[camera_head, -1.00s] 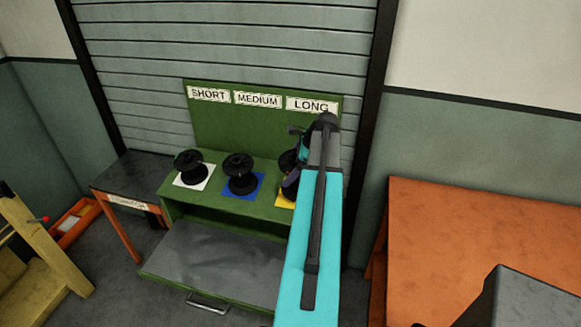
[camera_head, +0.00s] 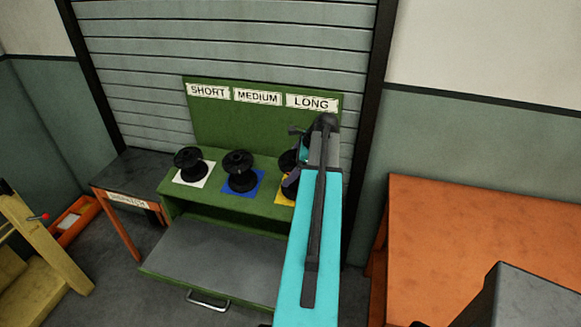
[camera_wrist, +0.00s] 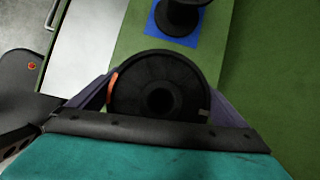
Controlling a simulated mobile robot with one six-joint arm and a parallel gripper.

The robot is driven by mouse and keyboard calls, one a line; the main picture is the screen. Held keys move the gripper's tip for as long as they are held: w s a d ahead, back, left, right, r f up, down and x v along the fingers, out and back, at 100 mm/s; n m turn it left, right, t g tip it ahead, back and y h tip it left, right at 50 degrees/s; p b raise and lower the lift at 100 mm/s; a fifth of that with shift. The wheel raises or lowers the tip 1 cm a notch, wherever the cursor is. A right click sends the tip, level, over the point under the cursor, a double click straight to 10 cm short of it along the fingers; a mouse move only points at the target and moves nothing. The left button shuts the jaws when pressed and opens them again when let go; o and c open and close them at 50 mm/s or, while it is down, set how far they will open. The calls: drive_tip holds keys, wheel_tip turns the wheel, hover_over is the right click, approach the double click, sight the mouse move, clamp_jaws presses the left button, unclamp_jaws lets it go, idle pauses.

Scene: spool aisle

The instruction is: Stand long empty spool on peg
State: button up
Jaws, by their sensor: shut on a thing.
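A black spool (camera_wrist: 158,82) is between the two fingers of my gripper (camera_wrist: 160,100) in the wrist view, its round flange and centre hole facing the camera. My gripper is shut on it. In the head view the same spool (camera_head: 287,160) shows only in part at the LONG place, over the yellow square (camera_head: 284,190); my arm covers the rest. The LONG label (camera_head: 311,103) is on the green back board above. The peg is hidden, so I cannot tell whether the spool is seated on it.
A black spool (camera_head: 240,172) stands on the blue square at MEDIUM, and another (camera_head: 190,164) on the white square at SHORT. A grey shelf (camera_head: 215,262) lies below, in front. An orange table (camera_head: 480,250) is at the right and a dark side table (camera_head: 140,175) at the left.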

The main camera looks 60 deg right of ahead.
sight(291, 156)
drive_tip(key=shift+d+f+b, duration=0.15)
drive_tip(key=shift+f+b, duration=0.2)
drive_tip(key=shift+f, duration=0.7)
drive_tip(key=o, duration=1.2)
drive_tip(key=shift+s+a+r+p, duration=0.15)
drive_tip(key=shift+r+p, duration=0.25)
drive_tip(key=shift+r, duration=0.75)
drive_tip(key=shift+w+a+r+p, duration=0.15)
drive_tip(key=shift+r+p, duration=0.3)
drive_tip(key=shift+r, duration=0.75)
drive_tip(key=shift+s+a+r+p, duration=0.15)
drive_tip(key=shift+a+r+p, duration=0.2)
drive_tip(key=shift+r, duration=0.8)
drive_tip(key=shift+d+f+b, duration=0.1)
drive_tip(key=shift+f+b, duration=0.05)
drive_tip(key=shift+b, duration=0.4)
drive_tip(key=shift+b, duration=0.4)
drive_tip(key=shift+s+a+r+p, duration=0.15)
drive_tip(key=shift+r+p, duration=0.25)
drive_tip(key=shift+r, duration=0.6)
drive_tip(key=shift+a+r+p, duration=0.2)
drive_tip(key=shift+r+p, duration=0.15)
drive_tip(key=shift+r, duration=0.65)
drive_tip(key=shift+s+a+r+p, duration=0.15)
drive_tip(key=shift+r+p, duration=0.25)
drive_tip(key=shift+r, duration=0.6)
drive_tip(key=shift+w+f, duration=0.1)
drive_tip(key=shift+w, duration=0.1)
